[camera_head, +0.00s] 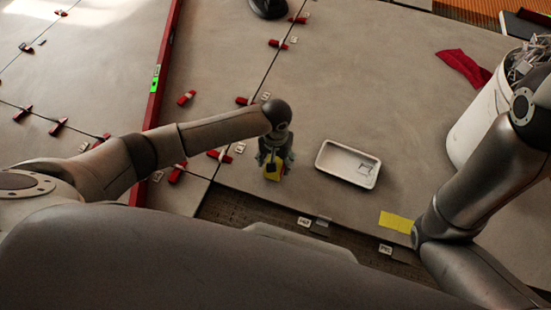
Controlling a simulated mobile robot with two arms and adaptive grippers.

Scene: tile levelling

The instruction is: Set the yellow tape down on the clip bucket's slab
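The yellow tape (273,175), a small yellow block with a dark part, is below my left gripper (273,164). The gripper points down with its fingers on either side of the tape and appears shut on it; the fingertips are small and partly hidden. The tape is over the front left part of the large grey slab (400,100); I cannot tell whether it touches it. The white clip bucket (483,125), full of pale clips, stands on this slab at the right, partly hidden by my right arm. My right gripper is out of view.
A white tray (322,160) lies on the slab right of the tape. A yellow sheet (396,221) is near its front edge, and a red cloth (463,68) is by the bucket. Red wedges and clips line the left joint, beside a long red level (154,105). The slab's middle is clear.

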